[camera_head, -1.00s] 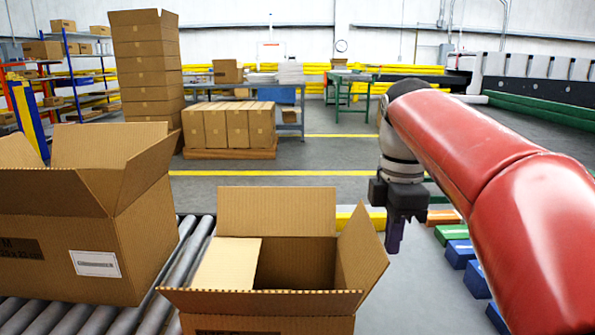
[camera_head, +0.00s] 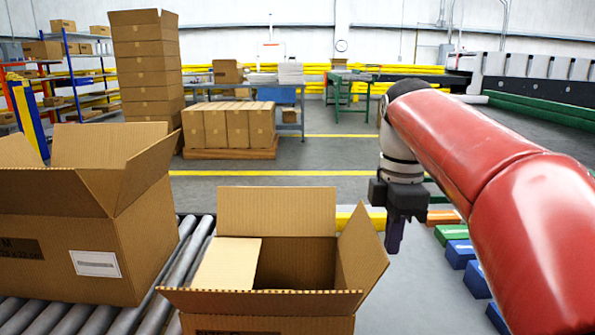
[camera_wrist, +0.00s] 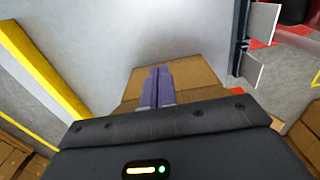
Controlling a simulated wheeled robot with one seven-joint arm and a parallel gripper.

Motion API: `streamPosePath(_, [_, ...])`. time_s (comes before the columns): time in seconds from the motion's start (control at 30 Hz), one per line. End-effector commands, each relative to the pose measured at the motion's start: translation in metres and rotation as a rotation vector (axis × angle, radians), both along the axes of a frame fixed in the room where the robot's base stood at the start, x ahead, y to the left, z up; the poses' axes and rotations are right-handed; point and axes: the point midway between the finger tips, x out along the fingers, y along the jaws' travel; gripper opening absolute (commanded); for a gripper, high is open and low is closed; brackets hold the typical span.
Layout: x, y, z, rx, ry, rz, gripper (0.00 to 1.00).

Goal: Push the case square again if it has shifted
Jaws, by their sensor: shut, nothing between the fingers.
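An open cardboard case (camera_head: 270,300) stands at the front centre in the head view, its flaps spread and a pale carton or panel (camera_head: 228,264) inside at its left. Another open case (camera_head: 80,235), with a white label, stands on the rollers to its left. My gripper (camera_head: 394,240) points down just right of and beyond the front case's right flap, apart from it in the picture. In the wrist view the purple fingers (camera_wrist: 157,88) are closed together with nothing between them, and a brown cardboard surface (camera_wrist: 190,78) shows behind them; I cannot tell which piece it is.
Conveyor rollers (camera_head: 130,308) run under the left case. Blue bins (camera_head: 459,253) and other coloured blocks lie on the floor at right. A pallet of cartons (camera_head: 230,126) and a tall carton stack (camera_head: 148,70) stand behind. Open floor lies between.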

Motion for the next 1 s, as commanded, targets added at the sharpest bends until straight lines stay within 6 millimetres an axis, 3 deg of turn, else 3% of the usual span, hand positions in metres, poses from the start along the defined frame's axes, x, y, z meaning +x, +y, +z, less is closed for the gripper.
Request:
streamPosePath(0.47, [0.000, 0.002, 0.001, 0.000, 0.000, 0.001, 0.00])
streamPosePath(1.0, [0.000, 0.058, 0.005, 0.000, 0.000, 0.002, 0.00])
